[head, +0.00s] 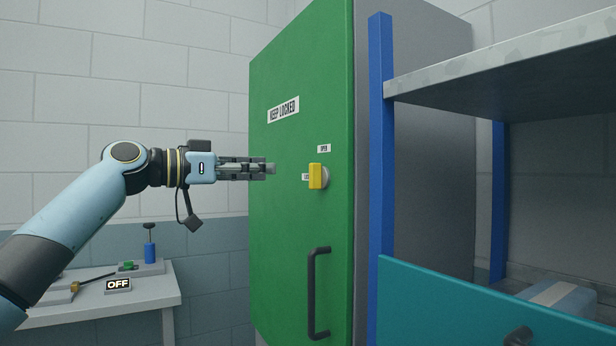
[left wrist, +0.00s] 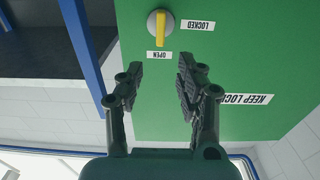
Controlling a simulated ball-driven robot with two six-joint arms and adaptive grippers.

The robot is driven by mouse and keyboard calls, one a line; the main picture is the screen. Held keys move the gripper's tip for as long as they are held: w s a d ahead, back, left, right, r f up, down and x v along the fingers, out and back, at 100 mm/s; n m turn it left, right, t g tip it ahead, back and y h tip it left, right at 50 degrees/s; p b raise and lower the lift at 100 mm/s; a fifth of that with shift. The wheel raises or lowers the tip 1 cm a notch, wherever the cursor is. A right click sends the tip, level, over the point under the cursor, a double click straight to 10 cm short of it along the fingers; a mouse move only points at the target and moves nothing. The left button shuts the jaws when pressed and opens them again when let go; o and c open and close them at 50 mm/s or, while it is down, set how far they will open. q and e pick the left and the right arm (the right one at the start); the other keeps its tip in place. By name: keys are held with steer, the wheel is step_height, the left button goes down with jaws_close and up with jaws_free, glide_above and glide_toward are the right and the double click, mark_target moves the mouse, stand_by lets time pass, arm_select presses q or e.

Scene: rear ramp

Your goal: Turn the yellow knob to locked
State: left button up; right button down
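The yellow knob (head: 316,176) sits on a round grey base on the green cabinet door (head: 285,220). Its grip stands upright, in line with the OPEN label (head: 324,148) above it. The LOCKED label (head: 305,177) is to its left, partly hidden by the knob. In the left wrist view the knob (left wrist: 160,27) appears upside down, its grip pointing at OPEN (left wrist: 159,56), with LOCKED (left wrist: 198,25) beside it. My left gripper (head: 270,168) is left of the knob, apart from it. The left wrist view shows its fingers (left wrist: 160,68) spread and empty. My right gripper is not in view.
A black handle (head: 318,293) sticks out low on the door. A blue post (head: 381,150) and grey shelf (head: 500,72) stand at right, with a teal panel (head: 470,310) below. A small table (head: 95,305) with an OFF sign (head: 118,285) stands at lower left.

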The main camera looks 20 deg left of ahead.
mark_target(310, 169)
arm_select(q)
steer(key=p+x, duration=0.3)
steer(key=x, duration=0.6)
steer(key=shift+w+d+r, duration=0.15)
steer(key=shift+w+d, duration=0.05)
steer(key=shift+w, duration=0.1)
steer(key=shift+w+d+p, duration=0.35)
steer(key=shift+w+d, duration=0.05)
steer(key=shift+w, duration=0.05)
jaws_close()
